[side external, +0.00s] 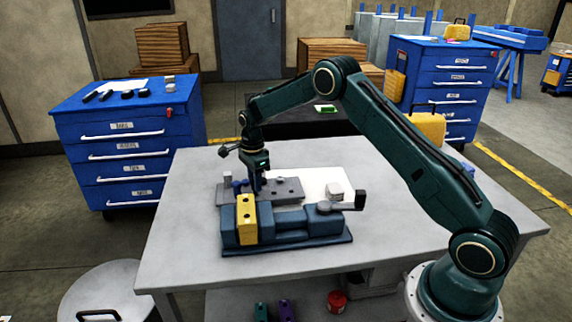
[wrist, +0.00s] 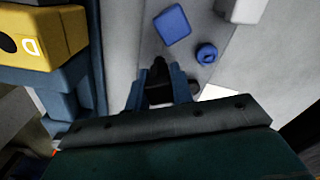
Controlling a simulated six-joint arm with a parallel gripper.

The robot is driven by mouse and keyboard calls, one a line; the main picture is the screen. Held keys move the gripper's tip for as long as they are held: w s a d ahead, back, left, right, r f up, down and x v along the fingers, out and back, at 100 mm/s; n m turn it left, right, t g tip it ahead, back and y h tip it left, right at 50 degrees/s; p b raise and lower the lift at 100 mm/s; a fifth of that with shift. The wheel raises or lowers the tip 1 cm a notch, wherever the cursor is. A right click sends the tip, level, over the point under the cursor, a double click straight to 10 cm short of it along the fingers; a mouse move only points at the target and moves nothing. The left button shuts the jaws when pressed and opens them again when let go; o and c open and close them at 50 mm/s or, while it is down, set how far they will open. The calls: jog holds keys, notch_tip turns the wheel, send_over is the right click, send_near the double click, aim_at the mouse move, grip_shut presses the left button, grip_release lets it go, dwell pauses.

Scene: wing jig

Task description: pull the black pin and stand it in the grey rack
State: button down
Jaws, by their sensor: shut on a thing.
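The grey rack (side external: 288,187) is a dark grey plate lying on the table behind the blue fixture; part of it shows in the wrist view (wrist: 187,70). My gripper (side external: 258,188) points down over the rack's left half. In the wrist view, my gripper's fingers (wrist: 160,85) are shut on a small black thing, which looks like the black pin (wrist: 158,68). Its lower end is hidden, so I cannot tell whether it stands in a rack hole or hangs above it. A blue square-headed piece (wrist: 172,25) and a blue round piece (wrist: 206,54) sit on the rack.
The blue fixture (side external: 315,228) with a yellow block (side external: 246,220) stands right in front of the rack. A pale block (side external: 335,190) and a white sheet (side external: 318,178) lie to the right. The table's left side (side external: 185,210) is clear.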

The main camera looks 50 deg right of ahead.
jog(key=shift+f, duration=0.65)
jog(key=shift+f, duration=0.4)
jog(key=c, duration=1.1)
grip_release()
jog(key=shift+c, duration=0.2)
jog(key=shift+r, duration=0.15)
notch_tip(320, 180, up, 14)
jog(key=shift+f, duration=0.25)
jog(key=shift+r, duration=0.1)
notch_tip(320, 180, up, 7)
